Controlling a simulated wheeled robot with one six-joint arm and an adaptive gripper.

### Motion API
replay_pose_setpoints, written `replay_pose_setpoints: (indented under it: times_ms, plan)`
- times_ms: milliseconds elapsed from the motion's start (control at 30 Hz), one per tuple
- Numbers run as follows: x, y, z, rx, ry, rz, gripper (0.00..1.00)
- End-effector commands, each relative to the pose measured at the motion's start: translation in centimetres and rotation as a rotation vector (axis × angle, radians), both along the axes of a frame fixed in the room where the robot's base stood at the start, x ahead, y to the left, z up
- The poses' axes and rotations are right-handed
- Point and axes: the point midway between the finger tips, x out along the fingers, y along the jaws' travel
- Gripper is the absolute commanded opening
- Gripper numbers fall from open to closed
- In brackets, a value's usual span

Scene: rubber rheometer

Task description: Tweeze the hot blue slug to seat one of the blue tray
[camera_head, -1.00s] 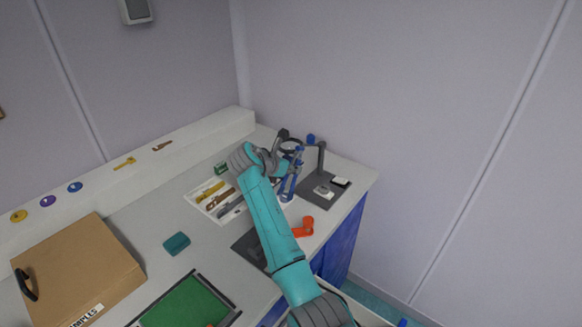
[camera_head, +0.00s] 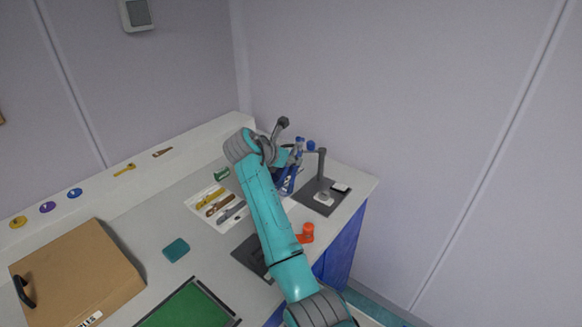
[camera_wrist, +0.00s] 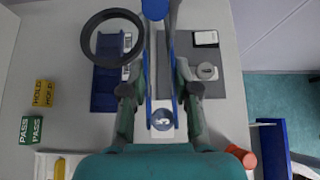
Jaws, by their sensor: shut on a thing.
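My gripper (camera_wrist: 160,105) is shut on a slim blue tool (camera_wrist: 149,65), likely the tweezers, whose two thin arms run up the wrist view between my fingers. The blue tray (camera_wrist: 104,92) lies left of my fingers in the wrist view, partly under a dark ring. A round blue piece (camera_wrist: 155,8) shows at the top edge, beyond the tool's arms; I cannot tell whether it is the slug or touches them. Blue also shows there in the head view (camera_head: 311,146). The tray's seats are not clear.
The dark ring (camera_wrist: 112,36) is an obstacle above the tray. A grey mat (camera_head: 307,202) with small pale items and a dark post (camera_head: 322,165) stands to the right. A white tool tray (camera_head: 203,215), an orange piece (camera_head: 306,233) and a cardboard box (camera_head: 75,275) are also on the bench.

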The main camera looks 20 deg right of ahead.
Motion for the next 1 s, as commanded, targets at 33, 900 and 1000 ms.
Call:
replay_pose_setpoints:
  times_ms: [33, 900, 1000]
  plan:
    - [0.0, 0.0, 0.7, 0.001, -0.003, 0.0, 0.0]
    - [0.0, 0.0, 6.4, 0.0, -0.002, 0.0, 0.0]
    - [0.0, 0.0, 6.4, 0.0, -0.002, 0.0, 0.0]
